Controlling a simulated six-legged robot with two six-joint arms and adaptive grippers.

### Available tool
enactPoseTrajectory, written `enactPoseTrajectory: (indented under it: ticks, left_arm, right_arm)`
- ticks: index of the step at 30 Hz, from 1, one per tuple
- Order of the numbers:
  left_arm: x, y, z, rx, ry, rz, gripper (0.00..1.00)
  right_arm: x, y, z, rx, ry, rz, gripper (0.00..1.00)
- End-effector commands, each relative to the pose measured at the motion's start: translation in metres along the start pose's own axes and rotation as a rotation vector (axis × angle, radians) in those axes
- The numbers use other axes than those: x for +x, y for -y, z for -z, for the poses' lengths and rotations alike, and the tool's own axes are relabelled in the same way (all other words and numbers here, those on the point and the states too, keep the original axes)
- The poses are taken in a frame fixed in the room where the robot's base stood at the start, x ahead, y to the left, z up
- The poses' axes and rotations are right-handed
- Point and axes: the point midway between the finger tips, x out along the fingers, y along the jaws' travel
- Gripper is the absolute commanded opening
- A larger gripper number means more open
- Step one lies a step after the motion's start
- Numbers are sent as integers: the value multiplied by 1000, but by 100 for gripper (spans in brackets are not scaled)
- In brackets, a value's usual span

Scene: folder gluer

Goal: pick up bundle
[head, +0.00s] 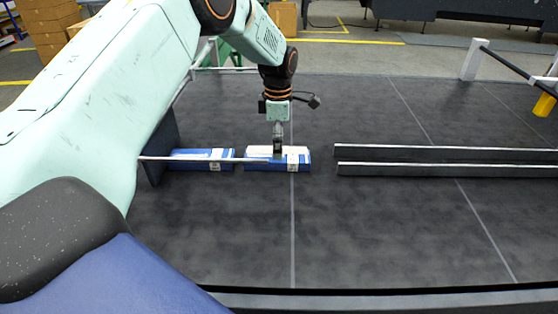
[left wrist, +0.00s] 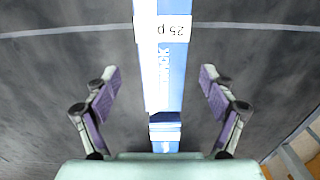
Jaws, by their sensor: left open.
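Two blue-and-white bundles lie end to end on the dark table. The right-hand bundle (head: 300,160) has a white label on its front. The other bundle (head: 190,163) lies to its left, with a small gap between them. My left gripper (head: 278,152) points down over the right-hand bundle, its lower part overlapping the bundle in the head view. In the left wrist view, the gripper (left wrist: 160,85) is open, one finger on each side of a bundle (left wrist: 165,65) labelled "25 p", with gaps at both sides. The second bundle (left wrist: 165,132) shows below it.
A thin rod (head: 190,159) runs along the bundles from a dark upright plate (head: 163,150) on the left. Two parallel metal rails (head: 440,168) lie to the right. The table (head: 350,235) in front is clear.

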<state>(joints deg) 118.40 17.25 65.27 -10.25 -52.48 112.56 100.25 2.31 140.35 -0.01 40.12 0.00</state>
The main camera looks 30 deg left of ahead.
Motion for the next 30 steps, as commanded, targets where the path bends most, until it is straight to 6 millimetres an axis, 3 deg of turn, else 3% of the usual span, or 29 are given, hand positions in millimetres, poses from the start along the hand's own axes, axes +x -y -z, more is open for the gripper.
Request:
enactPoseTrajectory:
  ticks: [6,16,30]
  left_arm:
    - [32,8,-1,-3,-1,2,83]
    - [39,10,-5,-2,0,0,83]
    - [39,7,-4,-1,0,1,44]
  right_arm:
    - [-1,0,0,0,1,0,40]
    - [-1,0,0,0,0,0,40]
    - [-1,0,0,0,0,0,40]
